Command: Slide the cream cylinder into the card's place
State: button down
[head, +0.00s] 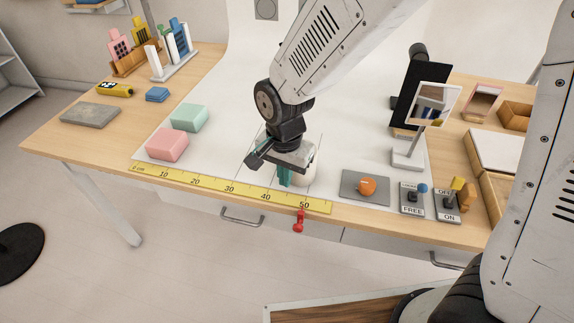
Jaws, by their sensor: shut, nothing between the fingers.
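The cream cylinder (309,166) stands on the white sheet near the ruler, partly hidden behind my gripper. My gripper (285,180) points down just left of and in front of it, with its teal fingers shut and empty. From this angle I cannot tell whether the fingers touch the cylinder. Thin lines are marked on the white sheet around the gripper. I cannot make out a card or its place with certainty.
A yellow ruler (230,188) runs along the front edge, with a red pointer (299,221) near 50. Pink (167,145) and mint (190,118) blocks lie left. A grey plate (350,195) with an orange object (367,186), switches (411,200) and a mirror (434,104) stand right.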

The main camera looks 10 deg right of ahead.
notch_tip(320, 180, down, 6)
jog(key=shift+d+r, duration=0.15)
jog(key=shift+r, duration=0.1)
jog(key=shift+w+d+r, duration=0.1)
jog(key=shift+w+d, duration=0.25)
jog(key=shift+w, duration=0.25)
jog(key=shift+w+d+r, duration=0.1)
jog(key=shift+w+d, duration=0.25)
jog(key=shift+w, duration=0.2)
jog(key=shift+w+d, duration=0.3)
jog(key=shift+w, duration=0.2)
